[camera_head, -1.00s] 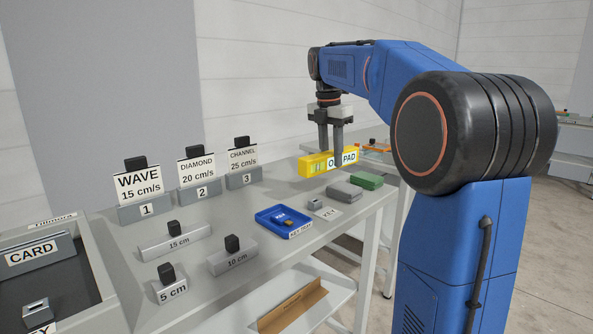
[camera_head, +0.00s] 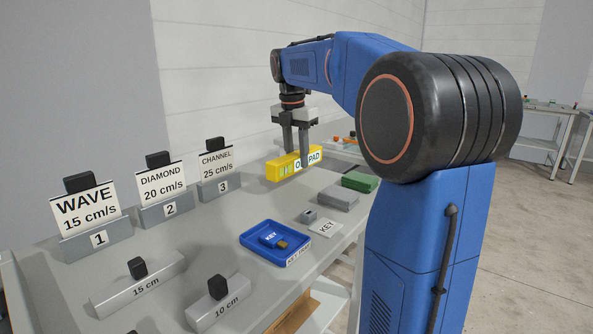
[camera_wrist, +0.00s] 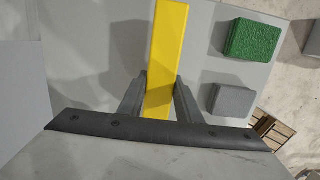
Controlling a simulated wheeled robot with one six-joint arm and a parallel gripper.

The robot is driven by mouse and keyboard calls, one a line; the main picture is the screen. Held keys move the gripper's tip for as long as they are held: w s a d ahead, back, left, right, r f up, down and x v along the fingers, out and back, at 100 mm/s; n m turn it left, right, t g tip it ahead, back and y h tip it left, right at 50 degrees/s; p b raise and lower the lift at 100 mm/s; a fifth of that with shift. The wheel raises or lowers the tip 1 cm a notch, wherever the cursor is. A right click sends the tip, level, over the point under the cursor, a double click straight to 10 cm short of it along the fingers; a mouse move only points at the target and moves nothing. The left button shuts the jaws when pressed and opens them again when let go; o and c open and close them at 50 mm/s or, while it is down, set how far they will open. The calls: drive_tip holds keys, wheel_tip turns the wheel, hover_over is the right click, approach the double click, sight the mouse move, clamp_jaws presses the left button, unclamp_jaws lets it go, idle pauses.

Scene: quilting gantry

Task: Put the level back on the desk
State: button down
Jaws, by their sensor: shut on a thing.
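The level (camera_head: 285,168) is a yellow bar with a white label on its side, partly covered by a finger. My gripper (camera_head: 296,160) is shut on it, with one finger on each side. The level also shows in the wrist view (camera_wrist: 168,50), running lengthwise between the two fingers (camera_wrist: 159,95). The desk (camera_head: 225,225) is a grey table top under the level. In the head view the level is over the far part of the desk; I cannot tell whether it touches the top.
A grey block (camera_head: 338,198) and a green block (camera_head: 360,181) lie right of the level. Card stands (camera_head: 219,187) line the left back. Bare desk surrounds the level.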

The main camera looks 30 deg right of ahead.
sight(297, 169)
drive_tip(key=shift+f, duration=2.1)
drive_tip(key=shift+f, duration=0.15)
drive_tip(key=c, duration=1.3)
unclamp_jaws()
drive_tip(key=r, duration=0.4)
drive_tip(key=a+r, duration=0.1)
drive_tip(key=r, duration=0.7)
drive_tip(key=shift+s+a+r, duration=0.1)
drive_tip(key=shift+s+a, duration=0.05)
drive_tip(key=shift+s, duration=0.15)
